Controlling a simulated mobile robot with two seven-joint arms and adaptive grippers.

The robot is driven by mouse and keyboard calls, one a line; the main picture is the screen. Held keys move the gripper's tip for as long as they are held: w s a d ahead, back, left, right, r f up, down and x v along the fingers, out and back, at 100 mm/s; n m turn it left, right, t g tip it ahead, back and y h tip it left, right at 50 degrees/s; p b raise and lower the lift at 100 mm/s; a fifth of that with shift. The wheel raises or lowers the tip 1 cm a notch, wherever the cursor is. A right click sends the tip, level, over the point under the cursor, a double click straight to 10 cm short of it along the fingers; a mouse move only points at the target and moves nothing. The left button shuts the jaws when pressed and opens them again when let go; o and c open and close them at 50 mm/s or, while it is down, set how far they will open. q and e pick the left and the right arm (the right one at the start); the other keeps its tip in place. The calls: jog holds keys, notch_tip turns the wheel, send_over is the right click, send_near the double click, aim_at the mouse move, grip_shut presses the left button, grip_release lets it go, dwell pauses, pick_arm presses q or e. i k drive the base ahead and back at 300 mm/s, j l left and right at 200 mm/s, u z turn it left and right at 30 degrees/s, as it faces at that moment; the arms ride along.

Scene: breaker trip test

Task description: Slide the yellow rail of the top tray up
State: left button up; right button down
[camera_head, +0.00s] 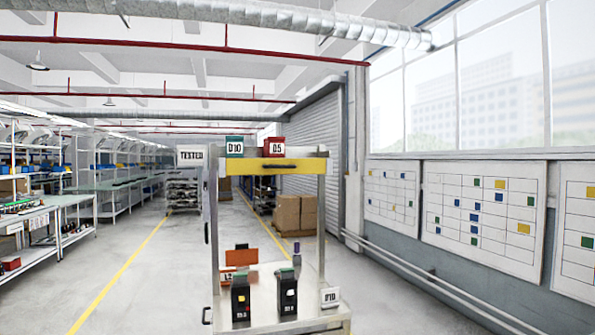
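A cart stands in front of me with a raised top tray on posts. The yellow rail (295,167) runs across the front of the top tray and hides its floor. Neither of my grippers is in view.
An orange block (242,257) and a small purple-topped piece (297,253) are behind the breakers. A white label card (330,297) is at the right corner. Cardboard boxes (295,212) stand behind the cart. Workbenches (65,205) line the left; floor beside the cart is clear.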

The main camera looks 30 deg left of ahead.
aim_at(234, 166)
jog(key=i+u, duration=0.25)
jog(key=i, duration=0.2)
jog(key=i+l+u, duration=0.25)
jog(key=i, duration=0.2)
jog(key=i+l+u, duration=0.25)
jog(key=i, duration=0.15)
